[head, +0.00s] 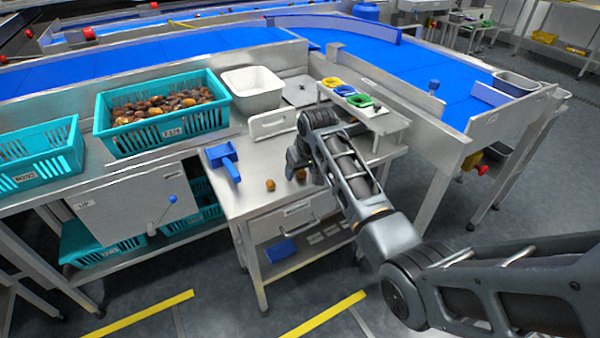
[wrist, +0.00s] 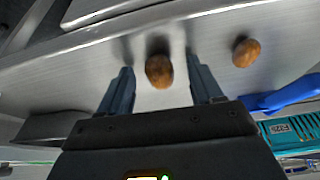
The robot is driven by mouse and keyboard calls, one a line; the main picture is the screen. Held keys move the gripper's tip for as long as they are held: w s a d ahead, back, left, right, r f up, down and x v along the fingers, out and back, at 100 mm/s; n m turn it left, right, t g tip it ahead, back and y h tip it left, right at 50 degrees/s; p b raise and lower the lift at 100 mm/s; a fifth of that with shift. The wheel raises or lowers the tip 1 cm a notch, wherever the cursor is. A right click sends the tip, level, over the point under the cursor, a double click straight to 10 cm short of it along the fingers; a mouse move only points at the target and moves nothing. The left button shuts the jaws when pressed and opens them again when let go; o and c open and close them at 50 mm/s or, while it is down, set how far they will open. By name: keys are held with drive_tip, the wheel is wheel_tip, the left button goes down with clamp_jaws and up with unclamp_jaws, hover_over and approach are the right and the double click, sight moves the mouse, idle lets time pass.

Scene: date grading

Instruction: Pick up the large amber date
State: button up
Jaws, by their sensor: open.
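Two amber-brown dates lie apart on the steel worktop. One date (wrist: 159,71) shows between my finger tips in the wrist view and looks the larger there; in the head view it is the right-hand date (head: 300,174), beside my gripper. The other date (wrist: 246,52) lies outside my fingers, to the right in the wrist view; the head view shows it nearer the front edge (head: 270,185). My gripper (wrist: 158,66) is open, a finger on each side of the first date, with no visible contact. My wrist partly hides the fingers in the head view.
A blue scoop (head: 226,163) lies left of the dates and shows at the right in the wrist view (wrist: 282,95). A teal crate (head: 158,138) of dates and a white tub (head: 252,92) stand behind. Colour-ringed bins (head: 345,90) are at the back right.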

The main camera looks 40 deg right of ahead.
drive_tip(key=shift+c, duration=0.4)
drive_tip(key=c, duration=0.7)
